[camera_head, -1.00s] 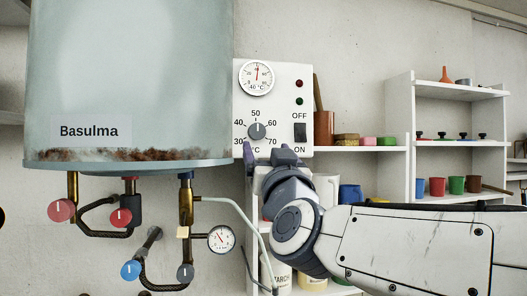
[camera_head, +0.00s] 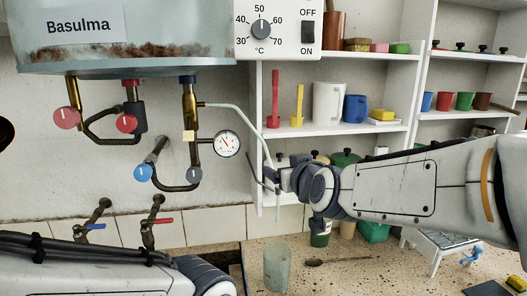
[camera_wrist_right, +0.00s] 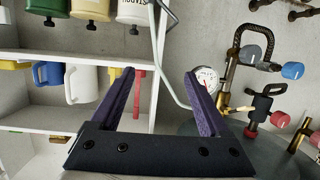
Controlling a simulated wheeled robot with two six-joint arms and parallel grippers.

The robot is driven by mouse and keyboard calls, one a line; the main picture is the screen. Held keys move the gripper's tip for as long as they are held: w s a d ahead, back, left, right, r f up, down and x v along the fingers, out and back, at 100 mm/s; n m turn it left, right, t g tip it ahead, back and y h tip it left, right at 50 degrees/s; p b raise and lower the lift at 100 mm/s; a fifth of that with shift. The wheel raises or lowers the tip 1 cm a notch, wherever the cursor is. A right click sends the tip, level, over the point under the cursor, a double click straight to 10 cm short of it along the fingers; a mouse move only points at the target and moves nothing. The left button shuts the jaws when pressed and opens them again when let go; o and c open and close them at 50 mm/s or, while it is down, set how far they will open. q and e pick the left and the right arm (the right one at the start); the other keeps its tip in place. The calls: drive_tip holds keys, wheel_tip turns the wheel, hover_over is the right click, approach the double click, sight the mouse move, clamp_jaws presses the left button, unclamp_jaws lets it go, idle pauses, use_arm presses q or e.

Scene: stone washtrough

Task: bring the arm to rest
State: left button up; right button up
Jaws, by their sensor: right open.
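My right gripper (camera_head: 272,176) is in front of the wall below the boiler panel, left of my right wrist, with its fingers pointing left. In the right wrist view its two dark purple fingers (camera_wrist_right: 160,75) stand wide apart with nothing between them. A thin grey hose and the pressure gauge (camera_wrist_right: 207,80) show behind the fingers there. My left arm (camera_head: 100,272) crosses the lower left of the head view. Its gripper is not visible.
The boiler (camera_head: 130,35) with its control panel (camera_head: 275,28) hangs at upper left, above pipes and valves. The gauge (camera_head: 227,144) is left of my gripper. White shelves (camera_head: 350,130) hold jugs and tins. A clear glass (camera_head: 277,268) and a spoon (camera_head: 335,261) are on the counter below.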

drive_tip(key=s+d+f+m+g+h, duration=0.1)
drive_tip(key=s+d+f+g, duration=0.2)
drive_tip(key=f, duration=0.5)
drive_tip(key=s+d+f+g+h, duration=0.1)
drive_tip(key=s+d+f+g, duration=0.25)
drive_tip(key=f, duration=0.55)
drive_tip(key=s+d+f+m+g+h, duration=0.2)
drive_tip(key=s+d+f+g, duration=0.45)
drive_tip(key=s+f, duration=0.5)
drive_tip(key=s+a+r+n, duration=0.3)
drive_tip(key=s+a, duration=0.3)
drive_tip(key=s, duration=0.1)
drive_tip(key=s+a+r+n+g+y, duration=0.1)
drive_tip(key=s+a+r+n, duration=0.2)
drive_tip(key=s+a, duration=0.3)
drive_tip(key=shift+s+a+r+n+g, duration=0.2)
drive_tip(key=shift+s+a+n+g, duration=0.15)
drive_tip(key=shift+a+n, duration=0.2)
drive_tip(key=shift+c, duration=0.3)
